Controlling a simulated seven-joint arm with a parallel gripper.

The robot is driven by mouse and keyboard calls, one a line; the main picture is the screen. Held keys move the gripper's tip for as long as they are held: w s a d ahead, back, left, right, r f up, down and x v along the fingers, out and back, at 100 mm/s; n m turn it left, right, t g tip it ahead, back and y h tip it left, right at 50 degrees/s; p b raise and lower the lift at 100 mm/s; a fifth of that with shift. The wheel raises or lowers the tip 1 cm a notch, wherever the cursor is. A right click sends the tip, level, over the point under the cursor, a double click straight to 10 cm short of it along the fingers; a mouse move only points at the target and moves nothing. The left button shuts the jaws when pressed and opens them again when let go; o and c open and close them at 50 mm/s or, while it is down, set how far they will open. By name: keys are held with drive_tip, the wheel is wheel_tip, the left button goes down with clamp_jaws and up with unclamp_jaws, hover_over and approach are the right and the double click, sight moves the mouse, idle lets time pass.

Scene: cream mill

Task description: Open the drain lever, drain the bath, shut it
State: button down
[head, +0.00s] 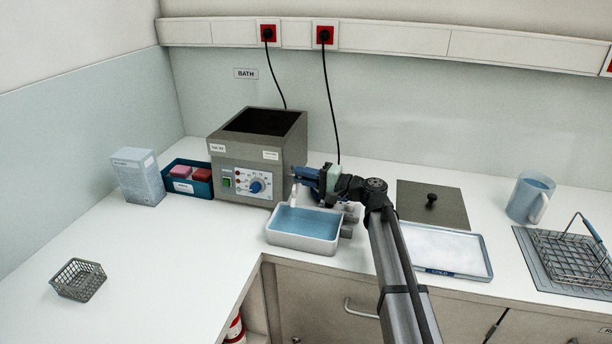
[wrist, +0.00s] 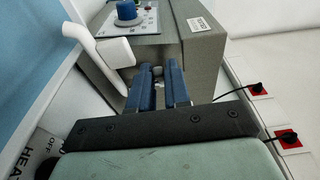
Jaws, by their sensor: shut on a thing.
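The grey bath (head: 288,155) stands against the back wall, its open top dark inside; its control panel also shows in the wrist view (wrist: 143,20). A white spout (head: 294,194) sticks out from its lower right front; the spout is large in the wrist view (wrist: 114,50). A white tub (head: 298,243) below the spout holds blue liquid. My gripper (head: 298,173) is at the bath's right front edge, beside the spout. Its blue fingers (wrist: 166,86) are closed on the drain lever, which they mostly hide. The lever's angle cannot be told.
A grey lid (head: 415,197) and white tray (head: 440,240) lie right of my arm. A jug (head: 525,200) and wire basket (head: 570,255) are further right. A box (head: 138,180) and blue rack (head: 172,187) stand left. The left counter is mostly clear around a small basket (head: 78,280).

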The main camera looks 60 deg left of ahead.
drive_tip(key=shift+s+m+t+y, duration=0.35)
drive_tip(key=shift+m+t+y, duration=0.3)
drive_tip(key=shift+t, duration=0.25)
drive_tip(key=c, duration=1.2)
unclamp_jaws()
drive_tip(key=shift+o, duration=0.2)
drive_tip(key=shift+f, duration=0.1)
drive_tip(key=shift+w, duration=0.1)
